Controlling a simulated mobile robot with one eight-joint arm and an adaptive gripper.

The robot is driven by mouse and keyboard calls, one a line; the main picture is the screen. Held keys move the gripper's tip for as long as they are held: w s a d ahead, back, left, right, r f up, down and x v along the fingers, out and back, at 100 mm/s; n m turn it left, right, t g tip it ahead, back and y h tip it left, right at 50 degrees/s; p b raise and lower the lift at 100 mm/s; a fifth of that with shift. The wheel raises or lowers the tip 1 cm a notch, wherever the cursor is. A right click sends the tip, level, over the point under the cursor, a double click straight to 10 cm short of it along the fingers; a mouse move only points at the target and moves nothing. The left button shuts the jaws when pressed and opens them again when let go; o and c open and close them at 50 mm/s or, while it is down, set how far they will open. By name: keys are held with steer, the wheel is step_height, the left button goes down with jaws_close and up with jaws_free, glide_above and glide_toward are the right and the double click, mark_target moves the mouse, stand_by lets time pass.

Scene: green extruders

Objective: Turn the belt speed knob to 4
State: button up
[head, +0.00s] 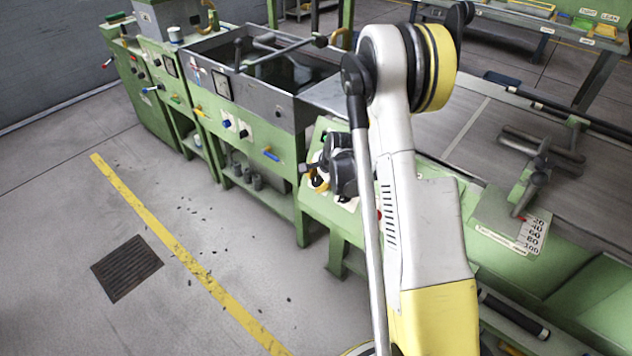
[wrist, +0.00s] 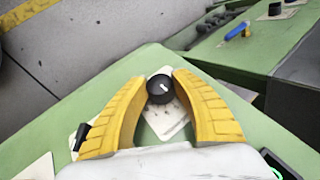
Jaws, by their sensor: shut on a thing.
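The black round knob (wrist: 160,88) with a white pointer line sits on a pale plate (wrist: 168,120) on the green panel. In the wrist view my gripper (wrist: 160,86) has its two yellow fingers around the knob, one on each side, closed on it. The pointer line points toward the upper right. The scale marks on the plate are too small to read. In the head view my gripper (head: 322,181) is at the green control panel (head: 318,207), and my arm hides much of that panel and the knob.
A second black knob or switch (wrist: 80,136) is just left of my left finger. A green-lit button (wrist: 277,172) is at the lower right in the wrist view. A blue handle (wrist: 237,30) is on the neighbouring machine. A conveyor (head: 455,125) lies right of my arm.

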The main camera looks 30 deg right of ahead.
steer(key=shift+w+a+r+n+g+p, duration=0.1)
steer(key=shift+n+g+p, duration=0.2)
steer(key=shift+g, duration=0.3)
steer(key=shift+w+r+n+g+p, duration=0.1)
steer(key=shift+n+g+p, duration=0.15)
steer(key=shift+g, duration=0.35)
steer(key=shift+s+f+n+g+h, duration=0.15)
steer(key=shift+n+g+h, duration=0.35)
steer(key=shift+g, duration=0.5)
steer(key=o, duration=0.9)
steer(key=shift+f, duration=0.1)
steer(key=r, duration=0.8)
steer(key=s+r, duration=0.1)
steer(key=r, duration=0.3)
steer(key=shift+s+a, duration=0.1)
steer(key=shift+a, duration=0.2)
